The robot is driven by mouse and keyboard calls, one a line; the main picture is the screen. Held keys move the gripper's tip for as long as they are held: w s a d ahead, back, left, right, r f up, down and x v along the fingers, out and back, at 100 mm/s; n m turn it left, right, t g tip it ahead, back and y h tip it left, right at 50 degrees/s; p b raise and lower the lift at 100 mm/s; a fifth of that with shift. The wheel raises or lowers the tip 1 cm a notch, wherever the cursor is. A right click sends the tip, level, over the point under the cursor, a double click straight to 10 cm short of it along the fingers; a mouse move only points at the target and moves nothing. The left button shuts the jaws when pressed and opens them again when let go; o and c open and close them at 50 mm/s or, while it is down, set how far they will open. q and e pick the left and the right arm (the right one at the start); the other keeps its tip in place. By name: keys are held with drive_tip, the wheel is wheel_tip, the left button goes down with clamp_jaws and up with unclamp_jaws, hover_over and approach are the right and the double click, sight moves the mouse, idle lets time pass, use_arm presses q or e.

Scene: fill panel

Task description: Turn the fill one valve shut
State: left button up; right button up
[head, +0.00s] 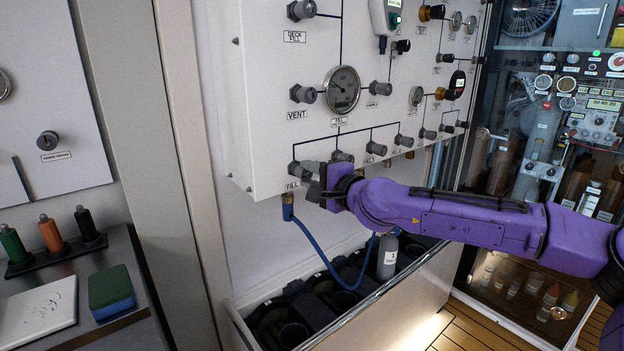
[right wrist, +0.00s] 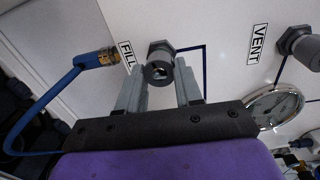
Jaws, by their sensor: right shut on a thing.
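The fill one valve (head: 297,168) is a grey knob at the lower left corner of the white panel, beside a partly covered "FILL" label (head: 292,184). In the right wrist view, its round knob (right wrist: 160,71) sits between my two grey fingers, near the "FILL" label (right wrist: 127,54). My right gripper (head: 311,181) is shut on this knob; it also shows in the right wrist view (right wrist: 160,88). The purple right arm reaches in from the right and hides part of the lower panel. My left gripper is not in view.
A blue hose (head: 308,238) with a brass fitting (right wrist: 97,59) hangs just below the valve. A neighbouring fill valve (head: 342,157) is close on the right. The vent valve (head: 303,94) and a gauge (head: 342,90) are above. An open bin (head: 340,325) holding cylinders stands below.

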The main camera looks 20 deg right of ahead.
drive_tip(key=m+b, duration=0.2)
drive_tip(key=m, duration=0.3)
drive_tip(key=shift+f+y, duration=0.2)
drive_tip(key=shift+y, duration=0.1)
drive_tip(key=m+b, duration=0.3)
drive_tip(key=m, duration=0.2)
drive_tip(key=shift+f+m, duration=0.1)
drive_tip(key=shift+m, duration=0.2)
drive_tip(key=m+b, duration=0.3)
drive_tip(key=m, duration=0.1)
drive_tip(key=shift+f, duration=0.1)
drive_tip(key=m+b, duration=0.3)
drive_tip(key=m, duration=0.1)
drive_tip(key=shift+a+m+y, duration=0.1)
drive_tip(key=shift+m+y, duration=0.2)
drive_tip(key=shift+r+m+b, duration=0.2)
drive_tip(key=shift+m+b, duration=0.1)
drive_tip(key=shift+m, duration=0.1)
drive_tip(key=o, duration=1)
drive_tip(key=shift+o, duration=0.2)
drive_tip(key=shift+s, duration=0.15)
